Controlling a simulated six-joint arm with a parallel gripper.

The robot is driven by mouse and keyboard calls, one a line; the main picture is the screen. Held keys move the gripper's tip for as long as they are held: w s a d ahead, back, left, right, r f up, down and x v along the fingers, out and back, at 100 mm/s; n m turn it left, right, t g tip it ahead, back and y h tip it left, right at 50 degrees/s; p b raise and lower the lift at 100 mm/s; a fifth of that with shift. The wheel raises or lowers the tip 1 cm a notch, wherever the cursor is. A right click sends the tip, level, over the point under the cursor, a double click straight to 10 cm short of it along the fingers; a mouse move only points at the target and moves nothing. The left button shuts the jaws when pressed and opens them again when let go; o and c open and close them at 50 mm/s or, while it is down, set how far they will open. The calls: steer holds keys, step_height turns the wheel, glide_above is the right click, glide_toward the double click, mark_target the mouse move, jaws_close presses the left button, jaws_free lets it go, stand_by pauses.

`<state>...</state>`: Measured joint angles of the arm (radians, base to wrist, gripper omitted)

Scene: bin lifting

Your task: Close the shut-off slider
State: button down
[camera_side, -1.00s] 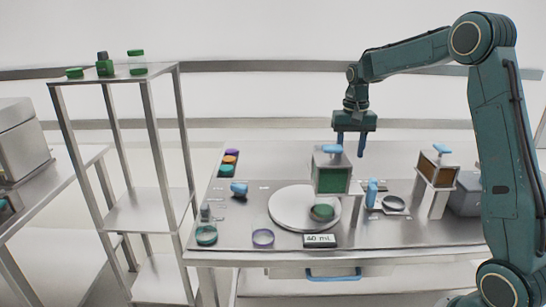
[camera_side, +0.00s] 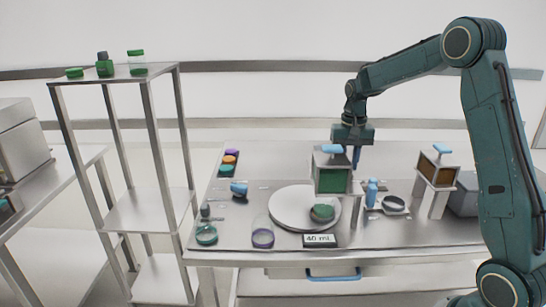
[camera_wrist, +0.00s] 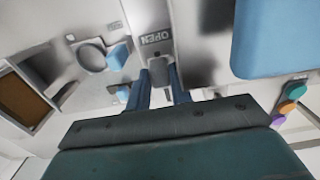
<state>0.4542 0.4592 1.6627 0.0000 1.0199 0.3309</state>
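The hopper with green contents (camera_side: 332,181) stands over the round white plate, with a blue handle (camera_side: 332,149) on top. My gripper (camera_side: 356,158) is low behind and beside this hopper in the side view, partly hidden by it. The word OPEN shows on the grey slider strip (camera_wrist: 157,52) just beyond the tab. The exact finger contact is too small to tell.
A second hopper with brown contents (camera_side: 438,173) stands to the right. A round white plate (camera_side: 290,203) bears a green-filled dish (camera_side: 322,213); a display (camera_side: 319,240) reads 40 mL. A large blue block (camera_wrist: 275,38) is near my fingers in the wrist view. A shelf (camera_side: 115,75) stands left.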

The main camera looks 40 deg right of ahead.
steer(key=shift+w+d, duration=1.95)
steer(key=shift+r, duration=0.1)
steer(key=c, duration=1.2)
jaws_free()
steer(key=shift+c, duration=0.2)
steer(key=shift+r, duration=0.1)
step_height(320, 180, up, 14)
steer(key=shift+f, duration=0.25)
